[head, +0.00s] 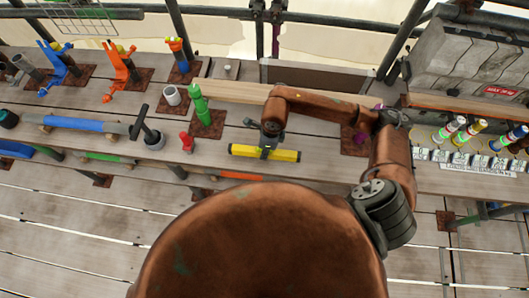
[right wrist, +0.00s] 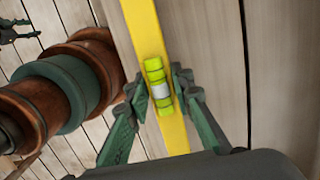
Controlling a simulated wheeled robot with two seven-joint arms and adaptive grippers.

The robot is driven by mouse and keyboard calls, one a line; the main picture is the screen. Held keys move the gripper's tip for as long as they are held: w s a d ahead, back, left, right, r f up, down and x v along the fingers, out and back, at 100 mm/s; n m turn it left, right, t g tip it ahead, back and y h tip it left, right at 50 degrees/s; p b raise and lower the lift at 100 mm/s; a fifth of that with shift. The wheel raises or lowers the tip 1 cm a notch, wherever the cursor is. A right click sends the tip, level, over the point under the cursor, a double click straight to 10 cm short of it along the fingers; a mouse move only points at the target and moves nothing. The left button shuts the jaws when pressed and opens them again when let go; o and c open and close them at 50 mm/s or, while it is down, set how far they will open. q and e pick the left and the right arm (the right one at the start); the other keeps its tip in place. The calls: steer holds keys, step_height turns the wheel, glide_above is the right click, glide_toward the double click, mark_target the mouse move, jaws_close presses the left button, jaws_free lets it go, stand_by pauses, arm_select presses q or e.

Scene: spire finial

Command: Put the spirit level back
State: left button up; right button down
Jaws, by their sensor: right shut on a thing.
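The yellow spirit level (head: 250,151) lies crosswise near the front edge of the wooden bench in the head view. In the right wrist view the level (right wrist: 143,25) runs down the picture, with its green vial between my fingers. My right gripper (right wrist: 160,88) is shut on the level at its middle; in the head view the right gripper (head: 268,144) is above it. I cannot tell whether the level touches the bench.
A green bottle-like piece (head: 199,105), a red piece (head: 186,141) and a dark-handled tool in a cup (head: 153,138) stand left of the level. A blue roller (head: 75,123) lies farther left. Several coloured tubes (head: 452,128) stand at the right. A grey case (head: 465,60) is behind them.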

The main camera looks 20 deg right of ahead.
steer(key=shift+w+f, duration=0.3)
steer(key=shift+f, duration=0.1)
step_height(320, 180, down, 3)
steer(key=shift+d+p, duration=0.1)
steer(key=shift+p, duration=0.25)
steer(key=shift+f, duration=0.1)
steer(key=c, duration=2.2)
jaws_free()
steer(key=shift+f, duration=0.15)
steer(key=o, duration=0.5)
